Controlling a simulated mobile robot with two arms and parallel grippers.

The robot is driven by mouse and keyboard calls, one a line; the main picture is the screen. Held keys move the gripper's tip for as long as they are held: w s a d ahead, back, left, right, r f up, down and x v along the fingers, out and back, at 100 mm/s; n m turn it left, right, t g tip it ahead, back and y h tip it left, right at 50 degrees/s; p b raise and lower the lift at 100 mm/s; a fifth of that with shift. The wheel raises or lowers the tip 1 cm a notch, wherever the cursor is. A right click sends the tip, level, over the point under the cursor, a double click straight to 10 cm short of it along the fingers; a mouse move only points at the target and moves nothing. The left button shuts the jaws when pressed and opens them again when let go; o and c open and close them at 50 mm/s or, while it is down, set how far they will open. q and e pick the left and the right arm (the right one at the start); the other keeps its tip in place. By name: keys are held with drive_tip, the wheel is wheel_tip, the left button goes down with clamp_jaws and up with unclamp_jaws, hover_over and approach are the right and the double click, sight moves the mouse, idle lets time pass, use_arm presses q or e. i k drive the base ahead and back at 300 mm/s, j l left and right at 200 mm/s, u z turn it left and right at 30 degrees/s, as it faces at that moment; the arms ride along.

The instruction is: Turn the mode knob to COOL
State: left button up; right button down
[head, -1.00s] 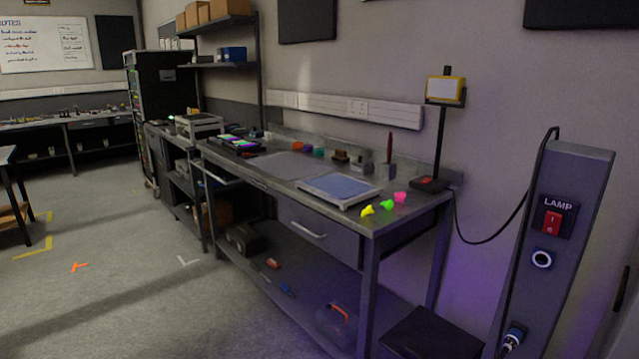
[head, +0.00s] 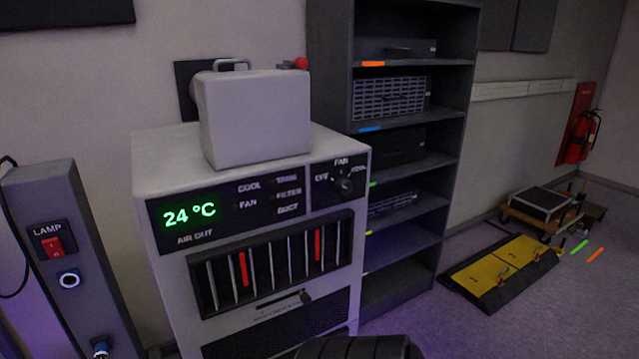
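The mode knob (head: 344,187) is a small dark round knob on the upper right of the front panel of a white cooling unit (head: 165,165). The labels around it read OFF at left, FAN above and what looks like COOL at right, partly blurred. I cannot tell for sure which label the knob points at. A display (head: 189,214) on the same panel shows 24 °C in green. Neither gripper is in view. A dark rounded shape at the bottom edge may be part of me.
A grey post with a red LAMP switch (head: 53,246) stands left of the unit. A dark shelf rack (head: 462,130) stands close on the right. A yellow and black ramp (head: 500,268) lies on the floor at right. A loaded dolly stands behind it.

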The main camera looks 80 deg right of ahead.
sight(343, 186)
drive_tip(key=z, duration=0.85)
drive_tip(key=l+z, duration=0.1)
drive_tip(key=z, duration=0.75)
drive_tip(key=i+z, duration=0.1)
drive_tip(key=z, duration=0.75)
drive_tip(key=i+j+u, duration=0.2)
drive_tip(key=u, duration=0.15)
